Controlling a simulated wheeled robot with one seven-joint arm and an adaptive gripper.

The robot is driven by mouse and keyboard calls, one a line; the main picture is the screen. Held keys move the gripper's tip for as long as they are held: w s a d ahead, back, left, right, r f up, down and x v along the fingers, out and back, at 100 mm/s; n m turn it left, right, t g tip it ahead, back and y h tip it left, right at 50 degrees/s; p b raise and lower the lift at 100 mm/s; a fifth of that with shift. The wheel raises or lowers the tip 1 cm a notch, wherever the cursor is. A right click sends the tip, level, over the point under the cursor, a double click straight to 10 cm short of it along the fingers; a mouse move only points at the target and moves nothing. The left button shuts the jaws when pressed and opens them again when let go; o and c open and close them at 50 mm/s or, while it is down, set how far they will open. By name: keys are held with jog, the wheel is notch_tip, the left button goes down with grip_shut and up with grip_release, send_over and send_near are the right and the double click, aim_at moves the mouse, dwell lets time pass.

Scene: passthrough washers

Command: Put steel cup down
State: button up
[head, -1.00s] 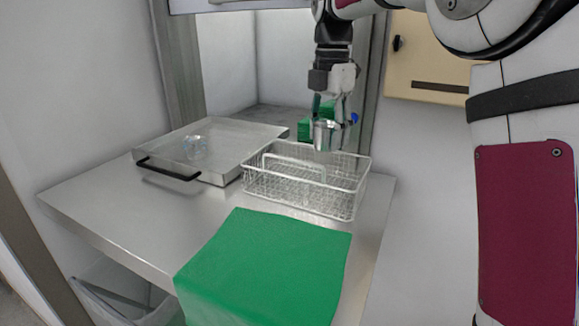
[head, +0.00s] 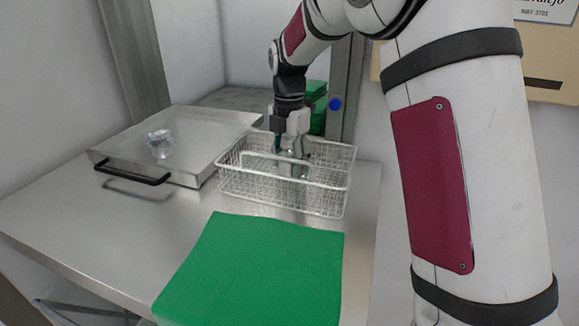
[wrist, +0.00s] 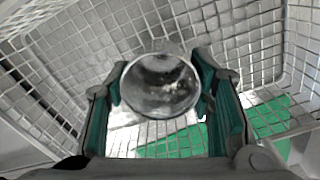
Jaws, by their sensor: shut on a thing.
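The steel cup shows in the wrist view (wrist: 160,86) as a round, shiny rim seen from above, between the two green-padded fingers. My gripper (head: 292,165) is shut on the cup and is lowered inside the white wire basket (head: 340,185). In the wrist view the gripper (wrist: 160,100) has a finger on each side of the cup, with basket mesh around and below. In the head view the cup is mostly hidden by the fingers and the basket wire. I cannot tell whether its base touches the basket floor.
A flat metal tray (head: 205,130) with a black handle stands left of the basket, with a clear glass-like object (head: 160,143) on it. A green mat (head: 255,270) lies in front. Green items (head: 317,105) stand behind the basket near the post. The steel table's left front (head: 90,230) is clear.

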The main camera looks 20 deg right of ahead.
jog(key=shift+f, duration=0.9)
jog(key=shift+f, duration=0.1)
jog(key=o, duration=1.2)
notch_tip(320, 180, up, 12)
jog(key=b, duration=0.3)
jog(key=s+r+m+t, duration=0.35)
jog(key=s+m, duration=0.75)
jog(key=s, duration=0.4)
jog(key=shift+s+d+f+m+t, duration=0.1)
jog(key=shift+s+f+m+t, duration=0.25)
jog(key=shift+s+f+m, duration=1.25)
jog(key=shift+s+d+f+m+t, duration=0.1)
jog(key=shift+s+f+m+t, duration=0.25)
jog(key=shift+s+m, duration=2.6)
jog(key=shift+s+f+m+t, duration=0.35)
jog(key=shift+s+f+m, duration=0.6)
jog(key=shift+s+m, duration=1.3)
